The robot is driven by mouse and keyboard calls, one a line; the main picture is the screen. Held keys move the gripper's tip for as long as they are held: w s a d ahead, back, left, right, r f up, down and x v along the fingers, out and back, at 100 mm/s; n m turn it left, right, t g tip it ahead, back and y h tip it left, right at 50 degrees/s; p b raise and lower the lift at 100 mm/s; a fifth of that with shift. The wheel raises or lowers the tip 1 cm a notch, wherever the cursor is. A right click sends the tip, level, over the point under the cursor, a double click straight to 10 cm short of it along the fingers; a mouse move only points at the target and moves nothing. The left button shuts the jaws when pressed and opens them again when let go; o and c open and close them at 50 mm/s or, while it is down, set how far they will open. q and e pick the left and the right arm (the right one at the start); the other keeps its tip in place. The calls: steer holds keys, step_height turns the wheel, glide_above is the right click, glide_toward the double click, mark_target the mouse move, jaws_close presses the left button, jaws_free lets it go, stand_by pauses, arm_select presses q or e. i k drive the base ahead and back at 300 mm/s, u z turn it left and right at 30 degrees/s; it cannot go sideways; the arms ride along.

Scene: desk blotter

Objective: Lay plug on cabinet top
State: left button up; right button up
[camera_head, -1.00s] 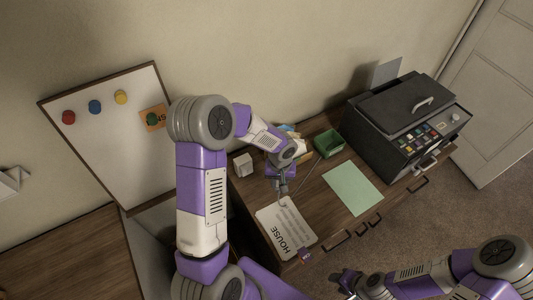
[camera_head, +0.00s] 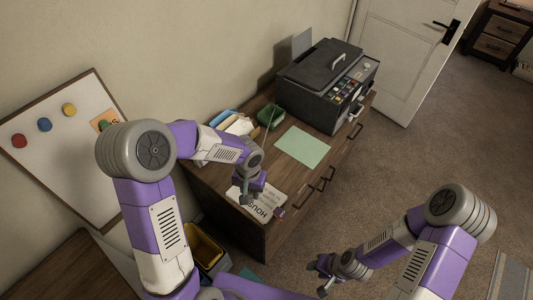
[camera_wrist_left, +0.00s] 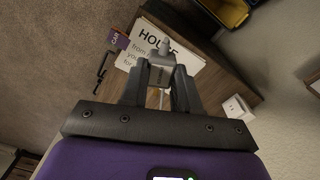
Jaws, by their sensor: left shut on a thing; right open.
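My left gripper (camera_head: 245,198) is over the printed HOUSE sheet (camera_head: 268,203) on the wooden cabinet top (camera_head: 211,181). In the left wrist view, its fingers (camera_wrist_left: 160,80) are shut on a grey plug (camera_wrist_left: 160,62) with a pale tip. The plug appears in front of the HOUSE sheet (camera_wrist_left: 187,66); I cannot tell its height above the surface. In the head view the plug is not clearly distinguishable at the gripper. My right gripper (camera_head: 324,276) is open and empty, over the carpet in front of the cabinet.
A black printer (camera_head: 325,85) stands at the cabinet's far end. A white block (camera_wrist_left: 237,107) shows in the wrist view. A yellow-lined bin (camera_head: 203,250) stands beside the cabinet.

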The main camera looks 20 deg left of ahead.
mark_target(272, 162)
steer(key=z, duration=1.3)
steer(key=i, duration=2.35)
steer(key=u, duration=3.15)
steer(key=i, duration=0.45)
steer(key=z, duration=0.1)
